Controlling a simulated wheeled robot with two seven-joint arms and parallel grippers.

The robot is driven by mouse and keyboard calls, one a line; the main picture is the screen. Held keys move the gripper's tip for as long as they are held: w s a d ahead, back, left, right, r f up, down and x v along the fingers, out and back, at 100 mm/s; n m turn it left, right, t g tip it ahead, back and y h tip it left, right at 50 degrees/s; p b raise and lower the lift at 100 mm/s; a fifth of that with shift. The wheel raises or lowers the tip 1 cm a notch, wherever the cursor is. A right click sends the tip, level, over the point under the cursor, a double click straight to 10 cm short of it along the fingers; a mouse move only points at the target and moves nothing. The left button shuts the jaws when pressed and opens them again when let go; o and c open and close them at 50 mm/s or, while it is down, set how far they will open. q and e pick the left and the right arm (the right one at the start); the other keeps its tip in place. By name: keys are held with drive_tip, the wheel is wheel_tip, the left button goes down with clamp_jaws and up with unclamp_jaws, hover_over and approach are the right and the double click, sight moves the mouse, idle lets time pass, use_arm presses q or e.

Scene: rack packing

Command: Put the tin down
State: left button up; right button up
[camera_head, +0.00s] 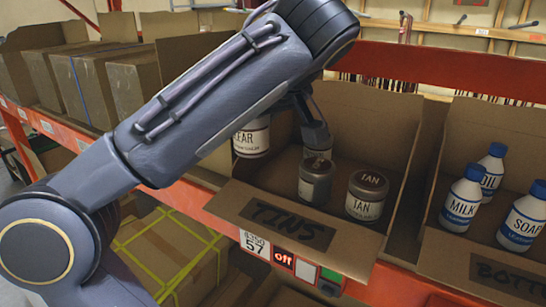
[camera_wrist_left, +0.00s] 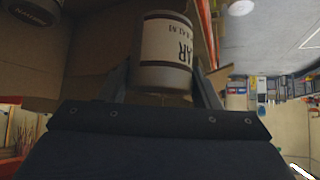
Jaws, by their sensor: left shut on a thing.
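My left gripper (camera_wrist_left: 163,82) is shut on a tin (camera_wrist_left: 165,48) with a white label and dark bands; its label reads upside down in the left wrist view. In the head view the tin (camera_head: 252,140), its label partly showing "LEAR", hangs at the left side of the cardboard box marked TINS (camera_head: 232,200). My arm hides its top and the gripper's fingers there. Inside the box stand a dark-lidded tin (camera_head: 315,183) and a tin labelled TAN (camera_head: 366,196). My right gripper is in neither view.
A box marked BOTTLES (camera_head: 462,262) with several white bottles, one labelled MILK (camera_head: 463,198), stands at the right. Closed cardboard boxes (camera_head: 90,85) fill the shelf at the left. The orange shelf edge (camera_head: 195,207) runs along the front.

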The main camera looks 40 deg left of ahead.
use_arm(q)
drive_tip(key=w+f, duration=0.5)
drive_tip(key=shift+d+f+p, duration=0.1)
drive_tip(key=shift+f+p, duration=0.2)
drive_tip(key=shift+w+f, duration=0.15)
drive_tip(key=shift+f, duration=1.6)
drive_tip(key=shift+f, duration=0.1)
drive_tip(key=o, duration=0.8)
drive_tip(key=shift+o, duration=0.2)
drive_tip(key=v, duration=0.7)
drive_tip(key=shift+d+r, duration=0.2)
drive_tip(key=shift+r, duration=0.05)
